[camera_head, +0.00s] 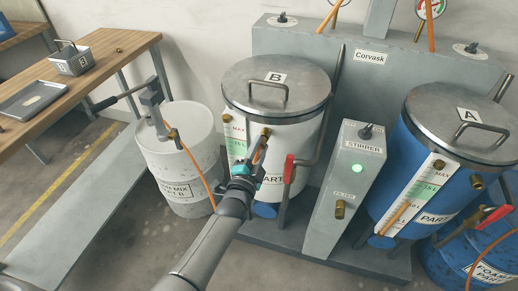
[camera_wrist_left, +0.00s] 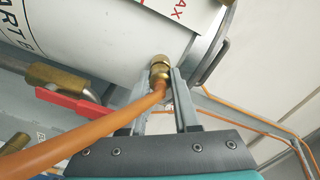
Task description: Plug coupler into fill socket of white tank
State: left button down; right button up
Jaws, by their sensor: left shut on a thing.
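The white tank (camera_head: 310,135), marked B, stands upright in the middle with a grey lid. A brass fitting (camera_head: 266,132) shows on its front, just above my left fingertips. My left gripper (camera_head: 258,152) is close against the tank front, shut on the brass coupler (camera_wrist_left: 160,69) of an orange hose (camera_wrist_left: 125,115). In the left wrist view the coupler is at the fingertips, its far end against or very near the white tank wall (camera_wrist_left: 110,40). The socket behind it is hidden there, so I cannot tell if the two are joined. My right gripper is not in view.
A red-handled valve pipe (camera_head: 289,168) stands just right of my left gripper. The grey stirrer box (camera_head: 345,190) and blue tank A (camera_head: 400,150) are further right. A white drum (camera_head: 180,150) is at left, near a wooden bench (camera_head: 110,60).

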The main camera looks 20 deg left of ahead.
pick_arm(q)
jog(key=shift+w+r, duration=0.1)
jog(key=shift+w, duration=0.05)
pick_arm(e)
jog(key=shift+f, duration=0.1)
pick_arm(q)
jog(key=c, duration=0.6)
grip_release()
jog(key=shift+o, duration=0.2)
jog(key=s+p, duration=0.3)
jog(key=s, duration=1.2)
jog(key=shift+a, duration=0.25)
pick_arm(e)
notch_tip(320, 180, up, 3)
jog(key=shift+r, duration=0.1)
